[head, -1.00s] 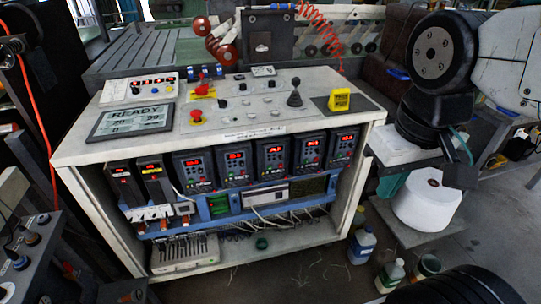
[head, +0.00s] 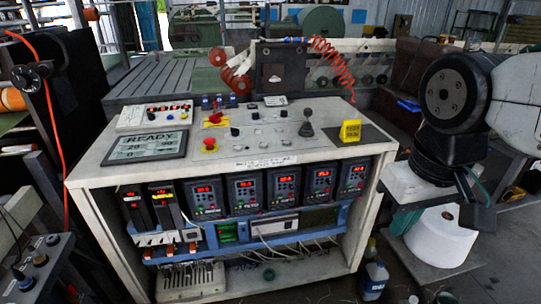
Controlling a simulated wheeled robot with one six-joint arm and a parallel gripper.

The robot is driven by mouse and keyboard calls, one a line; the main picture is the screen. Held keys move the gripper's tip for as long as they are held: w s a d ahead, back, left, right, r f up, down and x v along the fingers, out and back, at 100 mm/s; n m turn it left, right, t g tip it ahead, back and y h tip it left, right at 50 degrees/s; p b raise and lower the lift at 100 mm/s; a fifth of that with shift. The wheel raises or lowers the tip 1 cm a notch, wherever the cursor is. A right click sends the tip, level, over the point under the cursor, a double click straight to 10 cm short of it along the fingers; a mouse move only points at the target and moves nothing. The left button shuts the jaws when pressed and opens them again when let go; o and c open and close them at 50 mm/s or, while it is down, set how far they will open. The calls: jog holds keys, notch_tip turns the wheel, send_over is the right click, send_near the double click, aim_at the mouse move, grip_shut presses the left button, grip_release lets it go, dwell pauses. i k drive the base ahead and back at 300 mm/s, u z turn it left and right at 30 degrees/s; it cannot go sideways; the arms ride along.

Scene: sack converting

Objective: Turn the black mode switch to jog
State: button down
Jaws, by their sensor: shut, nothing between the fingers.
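The grey control console (head: 125,165) fills the middle of the head view. A small black knob (head: 235,131) sits on its sloped top, right of the red mushroom button (head: 209,144). A second small black knob (head: 250,106) is above it. I cannot tell which is the mode switch; labels and pointer positions are too small to read. A black joystick (head: 307,129) stands further right. My gripper (head: 479,208) appears as a dark shape at the right, below my black wrist, well apart from the console. It is shut and empty.
A READY display (head: 146,146) is on the console's left, a yellow block (head: 350,131) on its right. Drives with red readouts fill the front shelf. A coiled red hose (head: 333,62) hangs behind. A white roll (head: 440,237) stands below my gripper; a jug (head: 374,280) is on the floor.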

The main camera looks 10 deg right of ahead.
aim_at(235, 133)
jog(key=z, duration=0.1)
jog(key=k, duration=0.45)
jog(key=u, duration=0.8)
jog(key=i, duration=1.55)
jog(key=z, duration=0.7)
